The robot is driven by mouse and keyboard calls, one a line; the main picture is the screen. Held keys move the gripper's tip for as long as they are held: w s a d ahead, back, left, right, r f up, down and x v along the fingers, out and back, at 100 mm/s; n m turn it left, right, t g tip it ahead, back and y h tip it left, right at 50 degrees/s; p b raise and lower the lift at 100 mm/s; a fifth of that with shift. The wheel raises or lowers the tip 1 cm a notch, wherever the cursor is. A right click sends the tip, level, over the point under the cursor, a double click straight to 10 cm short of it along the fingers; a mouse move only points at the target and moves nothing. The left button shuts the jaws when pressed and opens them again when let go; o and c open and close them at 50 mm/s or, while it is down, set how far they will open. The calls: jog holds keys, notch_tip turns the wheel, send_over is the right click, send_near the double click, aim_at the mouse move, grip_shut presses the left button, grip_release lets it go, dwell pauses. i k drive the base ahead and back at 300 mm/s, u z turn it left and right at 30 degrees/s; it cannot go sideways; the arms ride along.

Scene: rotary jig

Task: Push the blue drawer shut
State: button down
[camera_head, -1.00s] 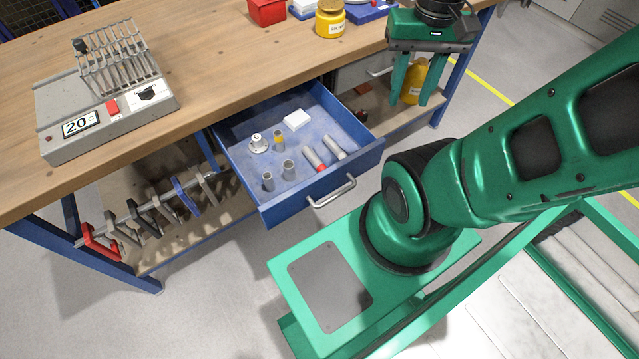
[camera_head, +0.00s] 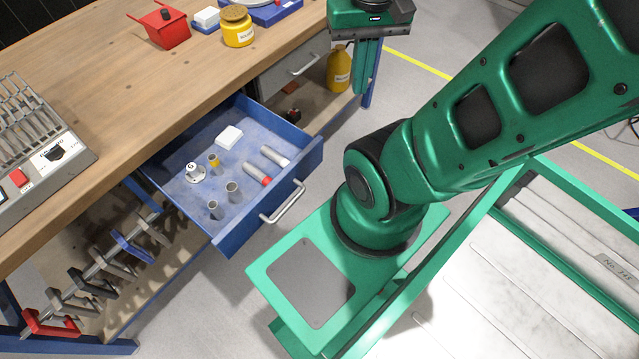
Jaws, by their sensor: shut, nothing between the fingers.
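The blue drawer (camera_head: 236,238) is pulled out from under the wooden bench top. Its metal bar handle (camera_head: 284,203) is on the front panel, facing my base. Inside lie a white block, a white knobbed piece, several small cylinders and two tubes, one with a red end. My gripper (camera_head: 366,90) is shut and empty, pointing down. In the picture it is above and right of the drawer, near the bench's right end, apart from the drawer and its handle.
A grey drawer (camera_head: 292,66) sits closed beside the blue one. A yellow bottle (camera_head: 340,68) stands near the bench's right leg. Clamps (camera_head: 98,268) hang on a rail at the lower left. A red bin (camera_head: 166,28) and yellow jar (camera_head: 237,27) stand on the bench. Floor before the drawer is partly clear.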

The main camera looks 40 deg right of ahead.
aim_at(166, 170)
jog(key=z, duration=2.85)
jog(key=k, duration=1.6)
jog(key=u, duration=2.4)
